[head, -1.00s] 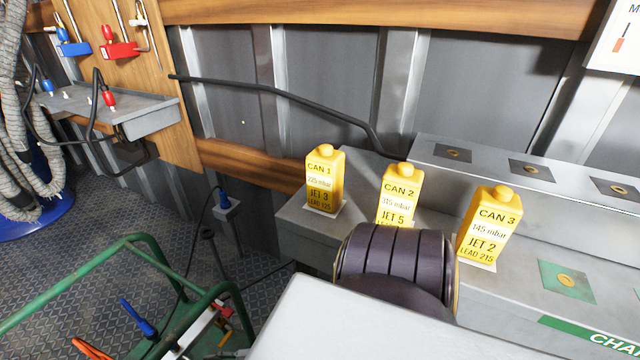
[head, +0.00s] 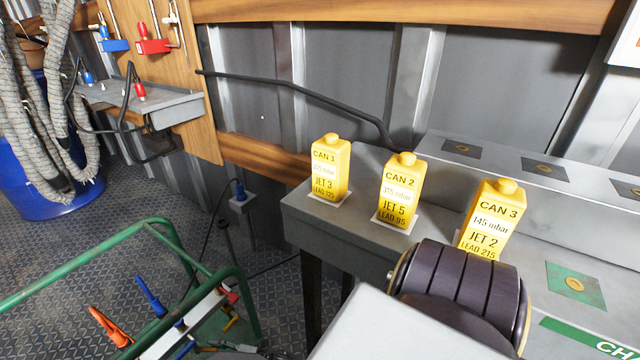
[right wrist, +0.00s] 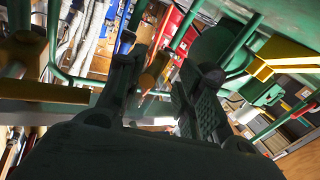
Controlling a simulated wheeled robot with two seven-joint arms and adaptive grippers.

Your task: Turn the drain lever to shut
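In the head view, a green tubular frame (head: 165,232) stands at the lower left. An orange handle (head: 110,327) and a blue handle (head: 158,300) stick up at it, with small red and yellow parts (head: 232,322) beside them. I cannot tell which of these, if any, is the drain lever. In the right wrist view, my right gripper (right wrist: 162,85) has its two dark fingers apart among green tubes. An orange-brown part (right wrist: 152,75) shows between the fingers; whether it lies within their reach is unclear. My left gripper is in neither view.
A grey bench carries three yellow cans, CAN 1 (head: 330,170), CAN 2 (head: 399,190) and CAN 3 (head: 490,220). A blue drum (head: 30,195) with ribbed hoses stands at the far left. A wall shelf (head: 165,108) holds cables. Patterned floor (head: 130,205) is open between drum and frame.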

